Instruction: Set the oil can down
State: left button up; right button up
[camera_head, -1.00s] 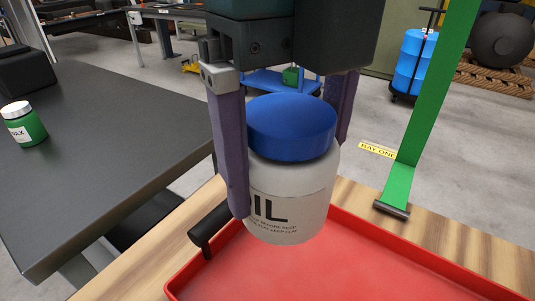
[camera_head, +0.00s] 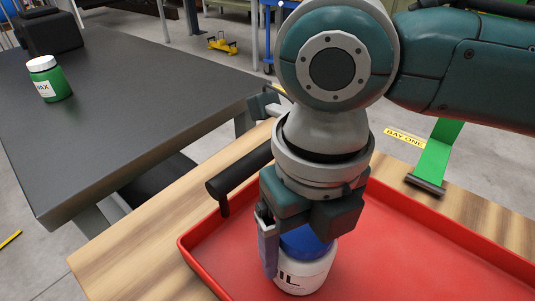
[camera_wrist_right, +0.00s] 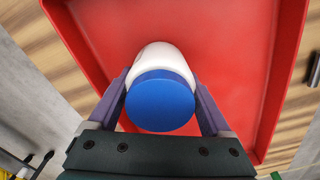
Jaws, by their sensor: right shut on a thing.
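The oil can is a white jar (camera_head: 303,276) with a blue lid (camera_head: 304,242) and black lettering, low in the head view. It is upright over the left part of the red tray (camera_head: 420,250); I cannot tell whether its base touches the tray floor. My right gripper (camera_head: 290,262) points down and is shut on the can, one finger on each side. In the right wrist view the blue lid (camera_wrist_right: 160,101) sits between both fingers, with the red tray behind it. My left gripper is not in view.
The tray lies on a wooden bench (camera_head: 130,262), with a black handle (camera_head: 238,172) at its left end. A green strap (camera_head: 432,160) stands beyond the tray. A dark table (camera_head: 130,120) at left holds a green wax jar (camera_head: 50,82). The tray's right part is clear.

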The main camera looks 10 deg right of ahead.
jog(key=shift+f, duration=0.2)
jog(key=o, duration=1.5)
jog(key=shift+r, duration=0.1)
notch_tip(320, 180, up, 12)
jog(key=p, duration=0.3)
jog(key=shift+w+f, duration=0.1)
jog(key=shift+f, duration=0.1)
jog(key=shift+r, duration=0.3)
